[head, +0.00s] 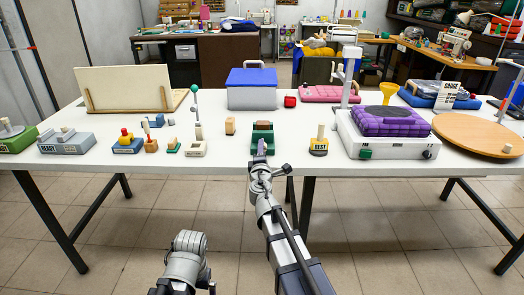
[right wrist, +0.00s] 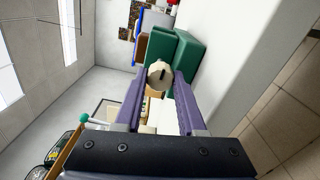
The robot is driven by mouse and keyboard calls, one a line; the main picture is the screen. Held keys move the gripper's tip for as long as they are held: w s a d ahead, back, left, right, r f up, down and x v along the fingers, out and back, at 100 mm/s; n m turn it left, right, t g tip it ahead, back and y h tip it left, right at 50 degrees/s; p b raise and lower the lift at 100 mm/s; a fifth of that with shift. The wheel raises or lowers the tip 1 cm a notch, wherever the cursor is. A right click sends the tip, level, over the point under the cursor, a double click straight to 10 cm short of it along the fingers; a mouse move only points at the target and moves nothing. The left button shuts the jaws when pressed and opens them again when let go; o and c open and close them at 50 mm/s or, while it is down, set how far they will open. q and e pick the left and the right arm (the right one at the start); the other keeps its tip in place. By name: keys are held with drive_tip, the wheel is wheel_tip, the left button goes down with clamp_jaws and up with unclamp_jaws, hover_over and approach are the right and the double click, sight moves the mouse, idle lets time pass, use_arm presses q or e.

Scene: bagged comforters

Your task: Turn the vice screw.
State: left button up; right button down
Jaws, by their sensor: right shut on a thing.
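The green vice (head: 262,132) stands near the front edge of the white table, in the middle. In the right wrist view the vice (right wrist: 187,60) shows two green blocks with a brown piece beside them. Its screw knob (right wrist: 158,76) is round and cream with a dark line across its face. My right gripper (head: 262,149) reaches the vice from the front; in the right wrist view its purple fingers (right wrist: 158,82) are shut on the knob, one on each side. Part of my left arm shows low in the head view, but its gripper is not seen.
A wooden block (head: 230,126) stands left of the vice, and a yellow-topped RESET block (head: 319,144) stands to its right. A blue-lidded box (head: 252,90) is behind. A white press (head: 385,143) with a purple bag (head: 390,121) is further right. The white table (head: 220,172) is bare in front.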

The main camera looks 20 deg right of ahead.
drive_tip(key=n, duration=0.4)
drive_tip(key=shift+n, duration=0.3)
drive_tip(key=shift+f+n, duration=0.1)
drive_tip(key=shift+n, duration=2.1)
drive_tip(key=c, duration=0.5)
unclamp_jaws()
drive_tip(key=shift+s, duration=0.1)
drive_tip(key=v, duration=0.7)
drive_tip(key=shift+s, duration=0.3)
drive_tip(key=shift+a, duration=0.1)
